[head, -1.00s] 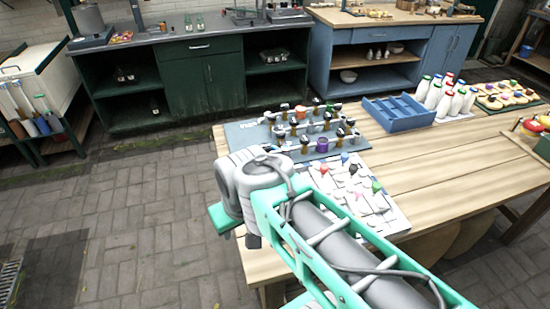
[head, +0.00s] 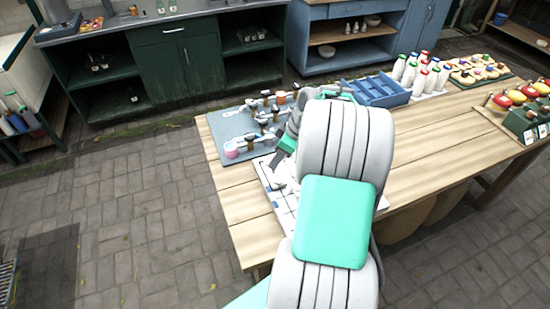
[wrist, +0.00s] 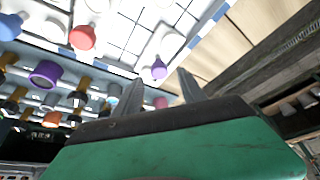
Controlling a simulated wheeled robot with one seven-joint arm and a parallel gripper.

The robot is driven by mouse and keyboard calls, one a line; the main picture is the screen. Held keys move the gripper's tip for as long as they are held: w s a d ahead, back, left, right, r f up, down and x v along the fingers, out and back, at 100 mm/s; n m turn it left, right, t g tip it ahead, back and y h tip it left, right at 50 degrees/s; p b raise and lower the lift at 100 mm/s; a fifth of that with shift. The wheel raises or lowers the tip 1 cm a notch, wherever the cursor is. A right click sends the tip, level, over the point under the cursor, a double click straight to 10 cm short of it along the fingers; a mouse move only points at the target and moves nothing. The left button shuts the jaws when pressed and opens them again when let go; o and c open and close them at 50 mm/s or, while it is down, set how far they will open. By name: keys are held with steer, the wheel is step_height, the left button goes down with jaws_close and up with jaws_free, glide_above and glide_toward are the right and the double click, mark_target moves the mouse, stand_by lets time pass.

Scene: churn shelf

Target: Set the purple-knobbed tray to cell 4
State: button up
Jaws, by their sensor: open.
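A purple knob (wrist: 159,70) on a white tray (wrist: 168,44) shows in the wrist view. My gripper (wrist: 159,77) is open, with its two fingertips either side of the knob in the picture; I cannot tell whether they touch it. The white board (wrist: 128,28) under the trays has dark grid lines and a blue-and-white checked edge. In the head view my arm covers most of this board (head: 283,205), along with the purple knob and the fingertips. Cell numbers cannot be read.
A coral knob (wrist: 82,38) stands nearby. A blue divided crate (head: 378,92), white bottles (head: 418,72) and a green box (head: 525,122) stand further right. The table's right middle (head: 445,140) is clear.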

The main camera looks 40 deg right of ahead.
steer(key=x, duration=0.3)
steer(key=shift+f, duration=0.1)
steer(key=shift+c, duration=0.3)
jaws_close()
stand_by(1.0)
